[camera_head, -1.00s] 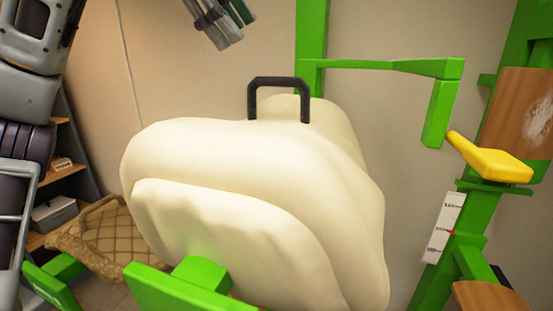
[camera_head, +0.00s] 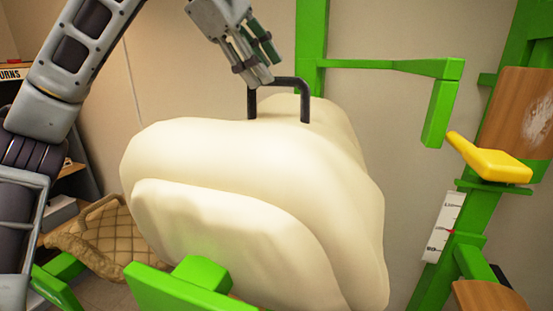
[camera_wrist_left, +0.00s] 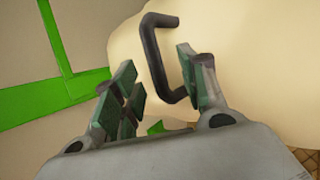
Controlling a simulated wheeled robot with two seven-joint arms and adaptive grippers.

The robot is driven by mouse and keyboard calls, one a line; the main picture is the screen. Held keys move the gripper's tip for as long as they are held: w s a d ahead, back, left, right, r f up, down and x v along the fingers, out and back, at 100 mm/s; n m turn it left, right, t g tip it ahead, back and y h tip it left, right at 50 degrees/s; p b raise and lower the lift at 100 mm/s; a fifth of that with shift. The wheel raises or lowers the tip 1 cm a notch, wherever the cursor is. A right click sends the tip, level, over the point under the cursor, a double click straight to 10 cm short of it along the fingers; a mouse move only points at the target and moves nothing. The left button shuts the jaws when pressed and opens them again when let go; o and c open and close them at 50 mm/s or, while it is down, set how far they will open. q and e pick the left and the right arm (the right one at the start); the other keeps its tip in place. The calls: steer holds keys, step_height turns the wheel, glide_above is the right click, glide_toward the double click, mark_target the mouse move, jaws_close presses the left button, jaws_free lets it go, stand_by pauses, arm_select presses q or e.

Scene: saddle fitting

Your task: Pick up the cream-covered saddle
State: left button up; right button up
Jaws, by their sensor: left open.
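The cream-covered saddle (camera_head: 255,190) rests on a green stand (camera_head: 180,292) in the middle of the head view. A dark handle (camera_head: 305,98) stands up from its top. My left gripper (camera_head: 262,82) is open and empty, close to the handle's left upper corner. In the left wrist view the handle (camera_wrist_left: 155,60) rises just beyond and between the spread fingers (camera_wrist_left: 160,90), nearer the right finger. The cream cover (camera_wrist_left: 240,40) fills the background at right. I cannot tell if a finger touches the handle. My right gripper is not in view.
A green frame post (camera_head: 310,45) with an arm (camera_head: 390,65) stands behind and right of the saddle. A yellow lever-like part (camera_head: 490,160) and a white scale (camera_head: 444,228) are at right. A brown quilted item (camera_head: 105,235) lies at left, by shelves.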

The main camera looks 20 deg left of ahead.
mark_target(277, 80)
arm_select(q)
steer(key=shift+w+r+p+x, duration=0.1)
steer(key=shift+p+x, duration=0.2)
steer(key=shift+x, duration=0.65)
steer(key=shift+w+r+p+x, duration=0.15)
steer(key=shift+p+x, duration=0.1)
steer(key=shift+x, duration=0.7)
steer(key=shift+w+d+f, duration=0.3)
steer(key=shift+d+f, duration=0.15)
steer(key=shift+f, duration=0.1)
jaws_close()
steer(key=shift+r, duration=0.15)
